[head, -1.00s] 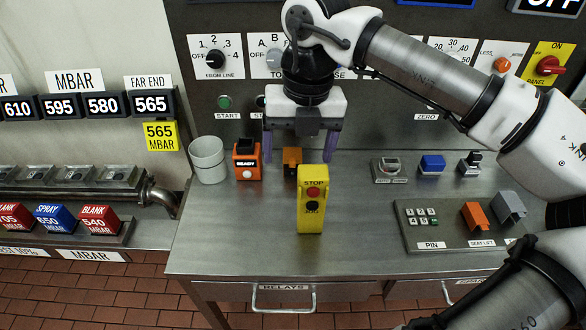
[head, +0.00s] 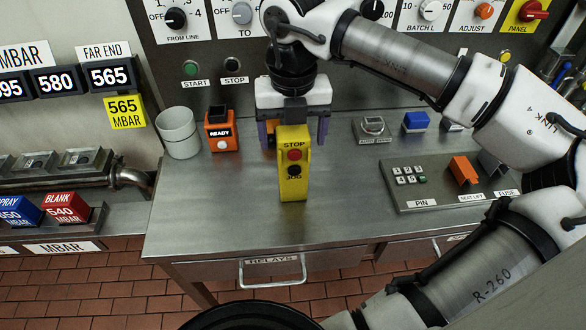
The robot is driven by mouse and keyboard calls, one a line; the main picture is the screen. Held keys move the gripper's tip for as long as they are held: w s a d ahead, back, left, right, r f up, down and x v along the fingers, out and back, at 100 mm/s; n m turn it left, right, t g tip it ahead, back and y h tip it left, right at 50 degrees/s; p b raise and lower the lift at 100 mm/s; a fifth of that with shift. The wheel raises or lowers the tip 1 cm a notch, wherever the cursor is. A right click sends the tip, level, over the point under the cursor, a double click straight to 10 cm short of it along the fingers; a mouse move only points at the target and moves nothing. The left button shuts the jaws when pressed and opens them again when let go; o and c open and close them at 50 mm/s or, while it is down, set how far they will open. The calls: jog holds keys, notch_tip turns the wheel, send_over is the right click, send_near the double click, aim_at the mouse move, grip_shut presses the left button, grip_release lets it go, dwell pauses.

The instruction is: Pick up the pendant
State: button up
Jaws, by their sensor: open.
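The pendant (head: 293,183) is a yellow upright box with a red STOP button and a black JOG button. It stands on the steel bench, toward the middle. My gripper (head: 293,138) points down with its fingers apart, one to each side of the pendant's upper part in the picture. The pendant hides part of the gripper, so the gripper seems to be behind or around its top; I cannot tell whether they touch. An orange block (head: 269,140) behind the pendant is mostly hidden.
The steel bench (head: 230,228) is clear in front. A grey cup (head: 178,135) and an orange READY box (head: 221,132) stand to the left. A PIN panel (head: 428,203), a blue block (head: 416,122) and a small gauge (head: 371,128) lie to the right.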

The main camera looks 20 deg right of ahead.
aim_at(293, 149)
jog(key=f, duration=0.1)
jog(key=f+b, duration=0.1)
jog(key=f, duration=0.2)
jog(key=shift+w+d+f, duration=0.15)
jog(key=shift+w+f, duration=0.1)
jog(key=shift+w, duration=0.05)
jog(key=shift+r, duration=0.1)
jog(key=c, duration=1.6)
